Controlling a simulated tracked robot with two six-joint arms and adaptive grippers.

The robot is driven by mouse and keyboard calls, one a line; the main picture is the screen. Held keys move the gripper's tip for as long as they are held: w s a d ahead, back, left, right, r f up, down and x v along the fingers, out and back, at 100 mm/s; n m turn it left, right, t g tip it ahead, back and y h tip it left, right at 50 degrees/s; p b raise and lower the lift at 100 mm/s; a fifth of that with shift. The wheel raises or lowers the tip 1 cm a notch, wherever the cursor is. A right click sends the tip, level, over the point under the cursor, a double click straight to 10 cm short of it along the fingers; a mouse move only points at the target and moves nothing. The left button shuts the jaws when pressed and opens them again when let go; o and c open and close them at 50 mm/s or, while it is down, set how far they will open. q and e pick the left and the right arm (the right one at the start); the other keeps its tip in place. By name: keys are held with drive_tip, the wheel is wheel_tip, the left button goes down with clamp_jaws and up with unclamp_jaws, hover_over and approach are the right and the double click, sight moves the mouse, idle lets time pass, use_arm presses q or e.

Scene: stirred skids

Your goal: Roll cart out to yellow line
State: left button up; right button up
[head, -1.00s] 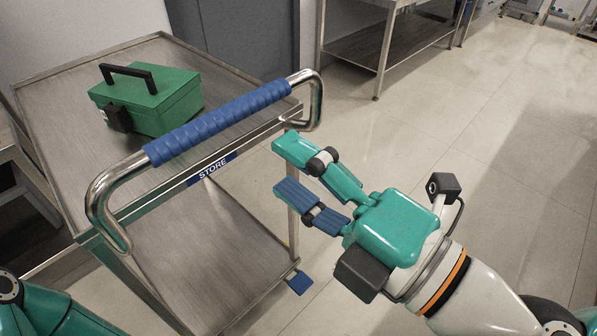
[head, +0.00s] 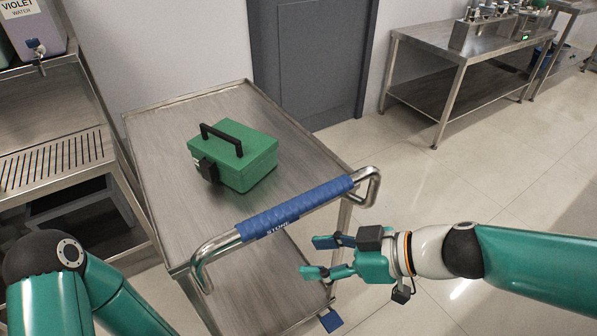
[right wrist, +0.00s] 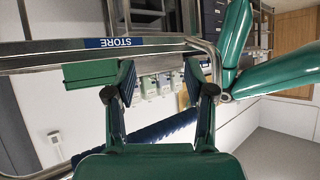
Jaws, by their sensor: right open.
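The cart (head: 140,133) is a steel trolley with two shelves. Its push handle (head: 297,206) has a blue ribbed grip and a STORE label below it. My right gripper (head: 312,257) is open and empty, just below and in front of the right half of the handle. In the right wrist view the blue grip (right wrist: 165,128) passes behind the open fingers (right wrist: 158,75), and the STORE label (right wrist: 113,43) shows beyond. I cannot tell whether the fingers touch anything. My left arm shows at the lower left, its gripper out of view. No yellow line is visible.
A green toolbox (head: 250,165) with a black handle rests on the cart's top shelf. A steel stand (head: 35,150) with a violet water container (head: 35,30) is close on the left. A grey door (head: 310,60) is behind. A steel workbench (head: 430,50) stands back right; floor there is clear.

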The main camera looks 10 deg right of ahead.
drive_tip(key=d+r+m+g+y+p, duration=0.1)
drive_tip(key=d+r+m+y+p, duration=0.1)
drive_tip(key=d+m+y+p, duration=0.25)
drive_tip(key=m+t+y+p, duration=0.2)
drive_tip(key=m+y+p, duration=0.1)
drive_tip(key=m, duration=0.7)
approach(298, 208)
use_arm(q)
wheel_tip(298, 208, up, 13)
drive_tip(key=p, duration=0.3)
drive_tip(key=shift+f, duration=0.2)
use_arm(e)
drive_tip(key=x, duration=0.6)
drive_tip(key=w+f+x, duration=0.1)
drive_tip(key=x, duration=0.3)
clamp_jaws()
drive_tip(key=shift+d+f, duration=0.1)
